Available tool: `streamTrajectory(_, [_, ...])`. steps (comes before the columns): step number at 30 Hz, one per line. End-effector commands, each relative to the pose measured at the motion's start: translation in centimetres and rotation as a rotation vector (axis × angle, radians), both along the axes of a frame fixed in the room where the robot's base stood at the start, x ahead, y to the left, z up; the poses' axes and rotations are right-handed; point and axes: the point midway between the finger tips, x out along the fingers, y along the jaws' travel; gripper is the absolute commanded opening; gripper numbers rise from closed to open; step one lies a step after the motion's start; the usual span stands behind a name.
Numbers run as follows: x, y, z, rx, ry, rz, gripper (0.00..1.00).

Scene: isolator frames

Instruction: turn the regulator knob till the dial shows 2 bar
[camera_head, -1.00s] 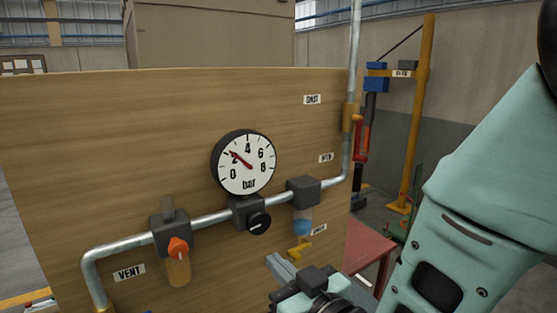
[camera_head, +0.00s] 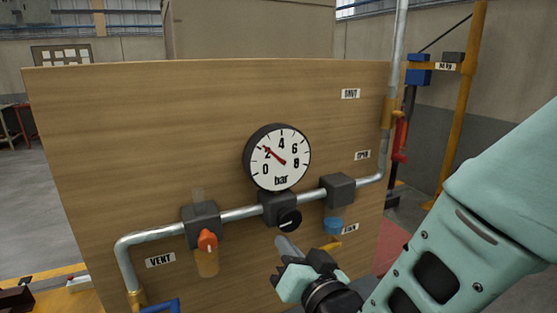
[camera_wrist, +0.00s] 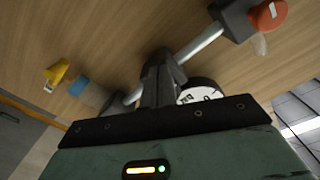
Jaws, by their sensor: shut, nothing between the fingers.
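The round white dial (camera_head: 277,157) is mounted on the wooden panel, and its red needle points close to the 2 mark. The black regulator knob (camera_head: 289,220) with a pale line sits on a grey block just below it. My gripper (camera_head: 284,243) is shut and empty, its fingers just below the knob in the head view; I cannot tell if they touch it. In the wrist view, turned upside down, my gripper (camera_wrist: 160,65) hides the knob, and the dial (camera_wrist: 197,93) shows partly behind it.
A metal pipe (camera_head: 150,238) runs along the panel (camera_head: 150,120). An orange vent knob (camera_head: 208,241) is left of the regulator. A grey block (camera_head: 338,190) with a blue-tinted bowl (camera_head: 333,226) and a yellow handle (camera_head: 330,245) are on the right, close to my gripper.

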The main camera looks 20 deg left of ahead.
Motion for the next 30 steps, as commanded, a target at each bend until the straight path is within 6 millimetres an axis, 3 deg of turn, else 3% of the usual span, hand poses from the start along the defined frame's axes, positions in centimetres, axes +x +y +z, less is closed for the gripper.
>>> streamTrajectory(30, [0.71,0.46,0.45,0.0,-0.002,0.0,0.0])
